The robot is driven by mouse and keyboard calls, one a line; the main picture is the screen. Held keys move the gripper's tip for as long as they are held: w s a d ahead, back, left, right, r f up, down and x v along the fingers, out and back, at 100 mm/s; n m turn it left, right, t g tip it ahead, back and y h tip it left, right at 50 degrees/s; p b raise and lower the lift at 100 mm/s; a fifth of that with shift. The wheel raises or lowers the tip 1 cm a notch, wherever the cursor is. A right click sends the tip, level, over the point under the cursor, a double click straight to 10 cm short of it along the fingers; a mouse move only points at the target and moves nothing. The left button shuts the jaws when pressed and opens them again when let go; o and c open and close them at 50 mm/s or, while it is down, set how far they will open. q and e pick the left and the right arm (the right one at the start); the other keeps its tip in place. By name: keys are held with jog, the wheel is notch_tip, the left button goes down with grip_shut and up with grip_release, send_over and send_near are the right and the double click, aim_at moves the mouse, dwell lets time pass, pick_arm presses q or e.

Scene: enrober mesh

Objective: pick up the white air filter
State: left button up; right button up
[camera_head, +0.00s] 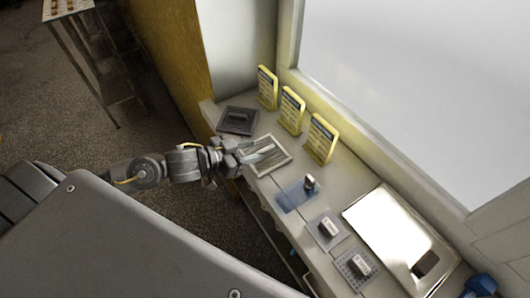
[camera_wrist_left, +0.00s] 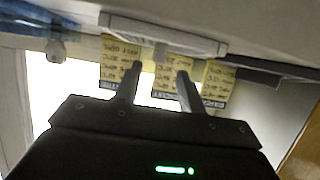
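The white air filter (camera_head: 281,163), a flat pale-framed panel with a grey inside, lies on the counter in the head view. In the left wrist view, a white bar-like part (camera_wrist_left: 165,27), which looks like this filter seen edge-on, crosses the top. My left gripper (camera_head: 245,156) is over the filter's near left side, partly covering it. My right gripper is not in view.
A dark panel (camera_head: 238,120) lies beyond the filter. Yellow cards (camera_head: 321,139) stand along the wall side. A blue mat (camera_head: 290,197) with a metal piece, two small pads with white blocks (camera_head: 328,228), and a shiny tray (camera_head: 385,225) lie toward the lower right.

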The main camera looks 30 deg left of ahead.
aim_at(263, 150)
pick_arm(q)
jog(key=shift+p+x, duration=0.55)
jog(key=shift+x, duration=2.1)
jog(key=shift+s+d+f, duration=0.1)
jog(key=shift+s, duration=0.1)
grip_shut()
